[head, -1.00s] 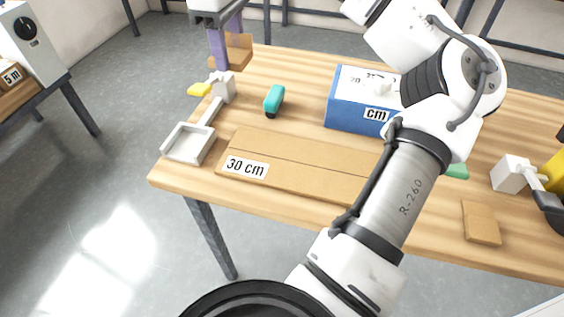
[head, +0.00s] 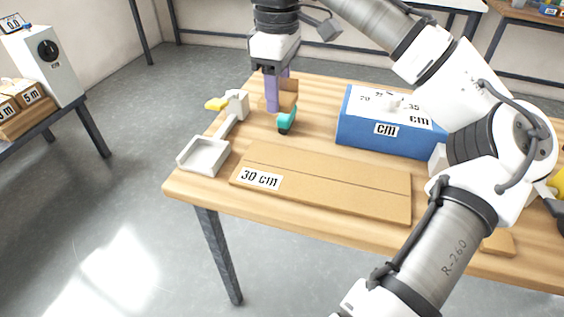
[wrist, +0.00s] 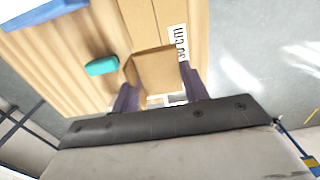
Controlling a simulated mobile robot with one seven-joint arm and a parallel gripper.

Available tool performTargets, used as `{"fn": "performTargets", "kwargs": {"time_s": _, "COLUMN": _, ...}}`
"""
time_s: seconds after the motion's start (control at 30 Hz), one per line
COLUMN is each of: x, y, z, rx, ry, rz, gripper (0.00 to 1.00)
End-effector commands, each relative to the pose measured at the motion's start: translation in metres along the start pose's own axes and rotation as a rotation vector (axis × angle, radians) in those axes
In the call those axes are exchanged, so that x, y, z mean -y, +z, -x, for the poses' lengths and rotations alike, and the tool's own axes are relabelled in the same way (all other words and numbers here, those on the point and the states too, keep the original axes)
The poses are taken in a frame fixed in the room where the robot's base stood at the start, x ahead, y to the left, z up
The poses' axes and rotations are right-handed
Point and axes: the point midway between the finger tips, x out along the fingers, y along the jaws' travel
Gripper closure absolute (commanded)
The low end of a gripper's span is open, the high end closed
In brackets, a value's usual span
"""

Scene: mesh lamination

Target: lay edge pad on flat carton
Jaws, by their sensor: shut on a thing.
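My gripper (head: 275,95), with purple fingers, is shut on a brown cardboard edge pad (head: 290,91) above the back left of the table. In the wrist view the pad (wrist: 157,70) sits between the two fingers. The flat carton (head: 340,185) lies on the table to the front right of my gripper, with a "30 cm" label (head: 261,178) at its left end. The pad is apart from the carton in the head view. In the wrist view the label (wrist: 178,43) shows just beyond the pad, and part of the carton is hidden by it.
A teal object (head: 287,121) stands by my fingers. A grey tray-ended tool (head: 204,156) with a yellow tip lies at the left edge. A blue "cm" box (head: 362,137) stands behind the carton. The carton's top is clear.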

Motion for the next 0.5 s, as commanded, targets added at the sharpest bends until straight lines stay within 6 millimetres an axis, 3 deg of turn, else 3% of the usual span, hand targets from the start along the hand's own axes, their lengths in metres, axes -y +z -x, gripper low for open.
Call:
{"fn": "performTargets", "kwargs": {"time_s": 0.03, "x": 0.000, "y": 0.002, "z": -0.016, "rx": 0.004, "ry": -0.001, "rz": -0.002, "gripper": 0.77}}
{"fn": "performTargets", "kwargs": {"time_s": 0.3, "x": 0.001, "y": 0.002, "z": -0.085, "rx": 0.005, "ry": 0.000, "rz": -0.002, "gripper": 0.77}}
{"fn": "performTargets", "kwargs": {"time_s": 0.5, "x": 0.000, "y": 0.001, "z": -0.113, "rx": 0.002, "ry": 0.001, "rz": -0.003, "gripper": 0.77}}
